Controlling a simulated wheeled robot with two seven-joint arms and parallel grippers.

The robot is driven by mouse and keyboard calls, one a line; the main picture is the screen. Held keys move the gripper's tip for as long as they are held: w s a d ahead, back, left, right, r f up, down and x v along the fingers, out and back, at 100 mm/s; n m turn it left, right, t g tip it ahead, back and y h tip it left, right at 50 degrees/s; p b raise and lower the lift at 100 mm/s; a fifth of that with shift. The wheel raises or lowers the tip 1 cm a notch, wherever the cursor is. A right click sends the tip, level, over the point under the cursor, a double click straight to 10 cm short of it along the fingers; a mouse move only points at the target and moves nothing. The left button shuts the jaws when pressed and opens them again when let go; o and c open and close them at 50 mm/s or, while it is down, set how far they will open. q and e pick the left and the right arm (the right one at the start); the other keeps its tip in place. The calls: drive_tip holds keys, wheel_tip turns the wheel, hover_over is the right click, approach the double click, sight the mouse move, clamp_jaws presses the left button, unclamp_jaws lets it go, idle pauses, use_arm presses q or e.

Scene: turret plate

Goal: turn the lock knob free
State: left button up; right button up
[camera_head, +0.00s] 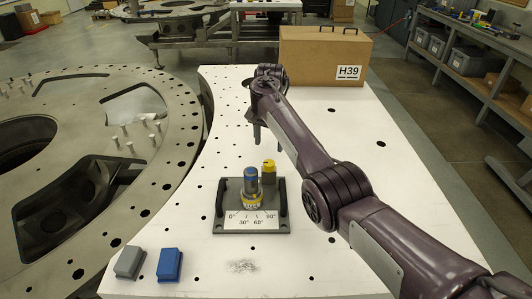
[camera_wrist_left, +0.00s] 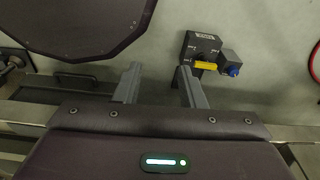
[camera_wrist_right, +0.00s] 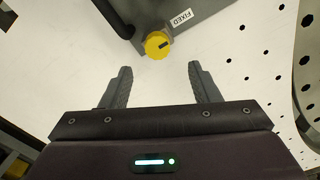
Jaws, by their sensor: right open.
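The yellow lock knob (camera_head: 268,168) stands at the back right of a grey plate fixture (camera_head: 222,226) on the white table. In the right wrist view the knob (camera_wrist_right: 157,45) has a dark slot and sits beside a block labelled FIXED (camera_wrist_right: 183,17). In front of it in the head view stands a blue-topped cylinder (camera_head: 251,180) with a yellow ring, behind an angle scale. My right gripper (camera_head: 270,140) is open and empty, behind the knob and apart from it. My left gripper (camera_wrist_left: 158,68) is open and empty, outside the head view.
Black handles (camera_head: 223,197) flank the fixture. Grey (camera_head: 129,262) and blue (camera_head: 169,265) blocks lie at the table's front left. A box marked H39 (camera_head: 310,58) stands at the back. A large metal ring (camera_head: 180,125) is left.

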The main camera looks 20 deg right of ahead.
sight(269, 163)
drive_tip(key=f, duration=0.1)
drive_tip(key=f+p, duration=0.1)
drive_tip(key=f, duration=0.2)
drive_tip(key=shift+s+f, duration=0.25)
drive_tip(key=shift+s, duration=0.15)
drive_tip(key=shift+w+a+f, duration=0.1)
drive_tip(key=shift+w+f, duration=0.05)
drive_tip(key=shift+f, duration=0.6)
drive_tip(key=shift+w+f, duration=0.1)
drive_tip(key=shift+f, duration=0.6)
drive_tip(key=shift+s, duration=0.1)
drive_tip(key=c, duration=1)
use_arm(q)
drive_tip(key=s, duration=0.1)
drive_tip(key=s+r, duration=0.1)
drive_tip(key=shift+s+r, duration=0.2)
drive_tip(key=shift+s, duration=0.15)
